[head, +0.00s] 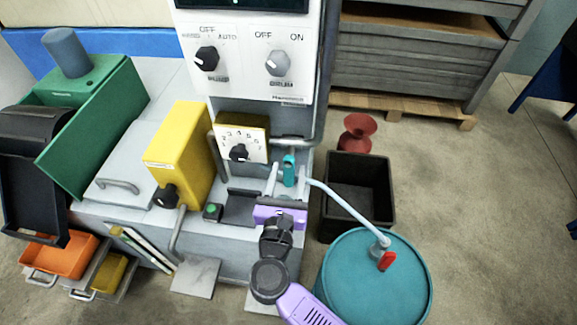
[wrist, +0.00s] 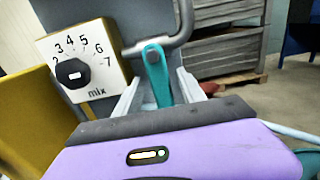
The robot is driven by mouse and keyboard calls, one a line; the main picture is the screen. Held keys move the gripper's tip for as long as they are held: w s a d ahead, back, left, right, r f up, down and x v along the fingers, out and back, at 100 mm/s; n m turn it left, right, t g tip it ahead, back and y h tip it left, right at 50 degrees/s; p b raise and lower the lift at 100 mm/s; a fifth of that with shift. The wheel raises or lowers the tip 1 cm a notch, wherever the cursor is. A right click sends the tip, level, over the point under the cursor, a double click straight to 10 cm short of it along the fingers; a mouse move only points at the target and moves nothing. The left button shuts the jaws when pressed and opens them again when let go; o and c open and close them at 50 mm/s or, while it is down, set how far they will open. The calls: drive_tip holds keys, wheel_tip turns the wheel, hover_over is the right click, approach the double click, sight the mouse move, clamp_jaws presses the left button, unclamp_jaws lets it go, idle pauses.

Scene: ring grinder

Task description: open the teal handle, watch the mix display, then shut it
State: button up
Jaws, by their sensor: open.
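The teal handle (head: 289,172) stands roughly upright at the front of the grey machine, below and right of the mix dial. In the wrist view the handle (wrist: 154,70) has a round pivot at its top, beside a grey bent pipe. My gripper (head: 288,166), with a purple body and pale fingers, is open, with one finger on each side of the handle. I cannot tell whether either finger touches it. The mix display (head: 240,137) is a cream plate on a yellow box. In the wrist view the mix dial (wrist: 88,60) shows numbers around a black knob.
A teal drum (head: 370,285) with a red-tipped pale pipe stands at right. A black bin (head: 358,190) and a red funnel-shaped object (head: 357,133) are behind it. A yellow box (head: 178,150) and green hopper (head: 95,125) stand left.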

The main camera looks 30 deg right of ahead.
drive_tip(key=shift+x, duration=0.95)
drive_tip(key=shift+c, duration=0.5)
clamp_jaws()
idle(0.3)
